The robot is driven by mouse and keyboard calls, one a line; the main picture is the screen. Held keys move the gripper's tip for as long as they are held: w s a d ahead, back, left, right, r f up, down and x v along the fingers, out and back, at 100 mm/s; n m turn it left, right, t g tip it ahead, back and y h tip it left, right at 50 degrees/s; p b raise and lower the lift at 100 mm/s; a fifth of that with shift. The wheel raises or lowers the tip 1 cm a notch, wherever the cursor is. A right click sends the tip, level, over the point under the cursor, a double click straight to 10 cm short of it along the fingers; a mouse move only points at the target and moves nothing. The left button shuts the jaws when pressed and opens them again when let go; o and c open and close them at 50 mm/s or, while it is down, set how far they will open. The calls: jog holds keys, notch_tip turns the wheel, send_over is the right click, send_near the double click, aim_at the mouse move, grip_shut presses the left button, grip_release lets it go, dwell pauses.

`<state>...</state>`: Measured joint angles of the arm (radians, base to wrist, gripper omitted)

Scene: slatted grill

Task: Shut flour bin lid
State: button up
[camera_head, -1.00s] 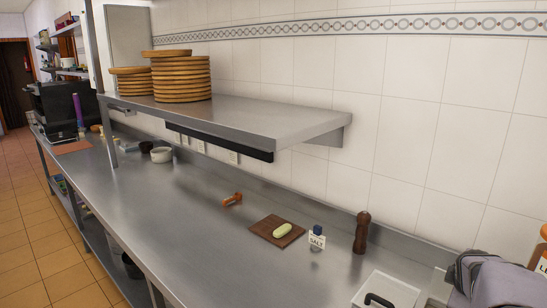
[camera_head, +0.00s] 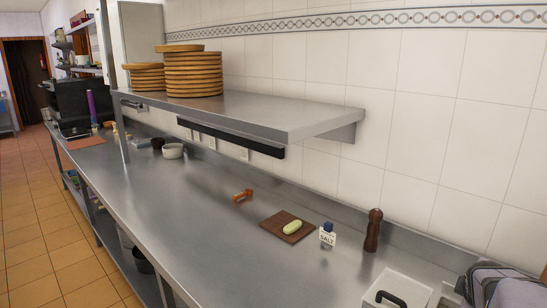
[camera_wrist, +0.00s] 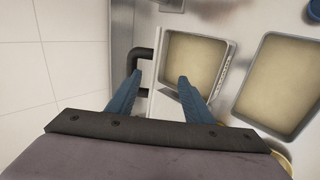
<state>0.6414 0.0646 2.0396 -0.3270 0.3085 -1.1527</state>
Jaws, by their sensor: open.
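In the wrist view, my gripper (camera_wrist: 159,78) is open and empty, its two blue fingers pointing up the picture. A black bar handle (camera_wrist: 144,62) lies close by the left finger, on a pale lid-like surface. I cannot tell whether the finger touches it. Just right of it, an open rectangular bin (camera_wrist: 229,62) holds pale beige, flour-like contents. In the head view, a white lid (camera_head: 414,285) with a black handle (camera_head: 385,298) shows at the bottom right, partly cut off. My gripper's fingers are out of that view.
A second bin with beige contents (camera_wrist: 285,85) lies further right. Near the lid stand a dark pepper mill (camera_head: 373,230), a salt shaker (camera_head: 327,234) and a brown board (camera_head: 278,229). A steel shelf (camera_head: 300,115) overhangs the counter. The counter's middle is mostly clear.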

notch_tip(320, 180, up, 6)
jog(key=s+a+p, duration=0.1)
jog(key=p, duration=0.4)
jog(key=shift+s+a, duration=0.2)
dwell(1.0)
